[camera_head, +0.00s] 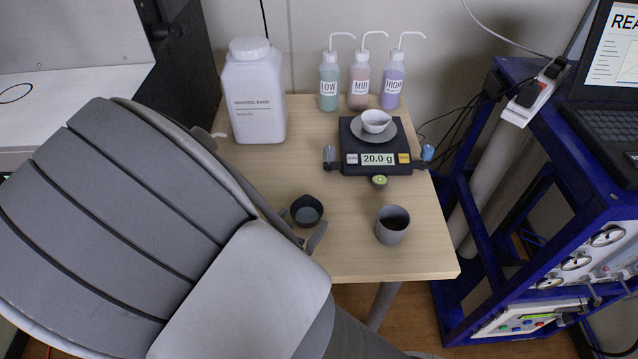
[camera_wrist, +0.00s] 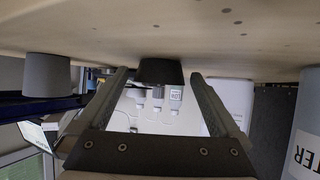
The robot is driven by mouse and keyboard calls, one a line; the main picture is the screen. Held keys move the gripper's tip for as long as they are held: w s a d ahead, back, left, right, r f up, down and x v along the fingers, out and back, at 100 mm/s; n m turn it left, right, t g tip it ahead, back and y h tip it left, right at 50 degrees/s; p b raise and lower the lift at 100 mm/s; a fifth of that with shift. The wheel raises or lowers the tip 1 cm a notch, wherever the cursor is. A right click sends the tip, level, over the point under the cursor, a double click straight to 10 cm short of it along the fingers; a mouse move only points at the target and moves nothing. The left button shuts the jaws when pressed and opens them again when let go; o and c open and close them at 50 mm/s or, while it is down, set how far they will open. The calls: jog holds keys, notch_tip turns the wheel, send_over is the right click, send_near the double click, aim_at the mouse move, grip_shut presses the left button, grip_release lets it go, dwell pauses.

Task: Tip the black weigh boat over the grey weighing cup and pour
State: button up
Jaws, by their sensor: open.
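The black weigh boat (camera_head: 307,211) stands upright on the wooden table, and its inside looks dark. The grey cup (camera_head: 392,225) stands upright on the table to its right, near the front edge. A small whitish bowl (camera_head: 375,121) sits on the balance's pan at the back. My gripper (camera_head: 301,224) is open at the weigh boat, partly hidden by my arm. In the wrist view, which is upside down, the weigh boat (camera_wrist: 162,71) shows between the fingertips (camera_wrist: 158,73), with a gap on each side. The grey cup (camera_wrist: 47,75) is off to the left there.
The balance (camera_head: 378,150) reads 20.0 g. Three wash bottles (camera_head: 359,85) and a large white jug (camera_head: 254,95) stand along the back. A blue rack (camera_head: 500,200) with instruments is close on the right. Table between boat and balance is clear.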

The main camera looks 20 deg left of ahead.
aim_at(303, 225)
jog(key=shift+x, duration=0.75)
jog(key=c, duration=0.9)
jog(key=shift+o, duration=0.2)
jog(key=shift+r, duration=0.1)
jog(key=shift+r, duration=0.4)
notch_tip(303, 225, up, 4)
jog(key=p, duration=0.2)
jog(key=shift+r+p, duration=0.1)
jog(key=shift+p, duration=0.2)
jog(key=s+d+r+p, duration=0.2)
jog(key=p, duration=0.2)
jog(key=s+d+r+p, duration=0.2)
jog(key=s+d+p, duration=0.1)
jog(key=p, duration=0.2)
jog(key=s+d+r+p, duration=0.2)
jog(key=s+d+p, duration=0.1)
jog(key=p, duration=0.2)
jog(key=shift+d, duration=0.2)
jog(key=shift+f, duration=0.1)
